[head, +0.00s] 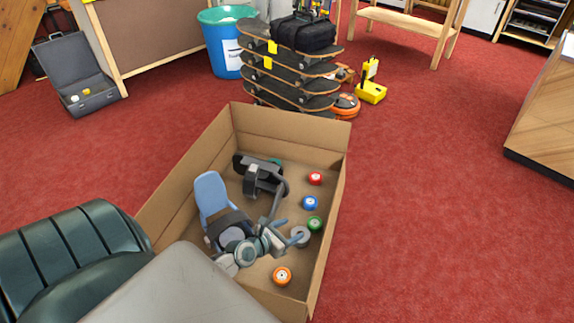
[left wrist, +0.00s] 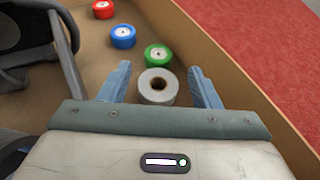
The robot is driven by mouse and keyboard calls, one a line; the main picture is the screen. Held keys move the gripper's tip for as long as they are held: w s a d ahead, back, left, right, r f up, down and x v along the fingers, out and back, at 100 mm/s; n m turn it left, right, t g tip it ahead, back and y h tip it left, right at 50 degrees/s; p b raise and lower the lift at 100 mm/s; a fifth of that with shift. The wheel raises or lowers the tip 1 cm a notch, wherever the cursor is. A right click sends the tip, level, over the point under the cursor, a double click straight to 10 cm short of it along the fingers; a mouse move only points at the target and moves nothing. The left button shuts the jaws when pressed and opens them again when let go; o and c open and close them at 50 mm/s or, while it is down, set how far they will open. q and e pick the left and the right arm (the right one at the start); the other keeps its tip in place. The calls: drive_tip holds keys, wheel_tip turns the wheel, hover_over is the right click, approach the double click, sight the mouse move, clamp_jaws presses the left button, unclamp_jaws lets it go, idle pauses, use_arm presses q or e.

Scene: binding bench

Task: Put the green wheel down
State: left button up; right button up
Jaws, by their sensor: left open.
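The green wheel (head: 315,223) lies on the floor of the open cardboard box (head: 331,253), near its right wall. It also shows in the left wrist view (left wrist: 157,55), just beyond a grey ring-shaped roll (left wrist: 157,87). My left gripper (head: 291,232) is inside the box with its blue fingers apart. In the left wrist view my left gripper (left wrist: 158,72) has the grey roll between its fingers, with gaps on both sides. The green wheel is past the fingertips and not held. My right gripper is not in view.
A blue wheel (head: 310,202), a red wheel (head: 315,178) and an orange wheel (head: 282,276) lie in the box. A dark bulky object (head: 262,178) and a blue padded piece (head: 210,193) fill its left side. Stacked skateboards (head: 290,85) stand behind; red carpet is clear at right.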

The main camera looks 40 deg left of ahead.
use_arm(q)
drive_tip(key=s+d+r+m, duration=0.3)
drive_tip(key=r+m, duration=0.4)
drive_tip(key=m, duration=0.4)
drive_tip(key=s+d+r+m+t, duration=0.1)
drive_tip(key=s+d+r+m, duration=0.3)
drive_tip(key=r+m, duration=0.4)
drive_tip(key=s+d+r+m+t, duration=0.1)
drive_tip(key=s+d+r+m, duration=0.3)
drive_tip(key=r+m, duration=0.4)
drive_tip(key=m, duration=0.7)
drive_tip(key=shift+d+y, duration=0.3)
drive_tip(key=shift+d, duration=0.1)
drive_tip(key=shift+f, duration=0.15)
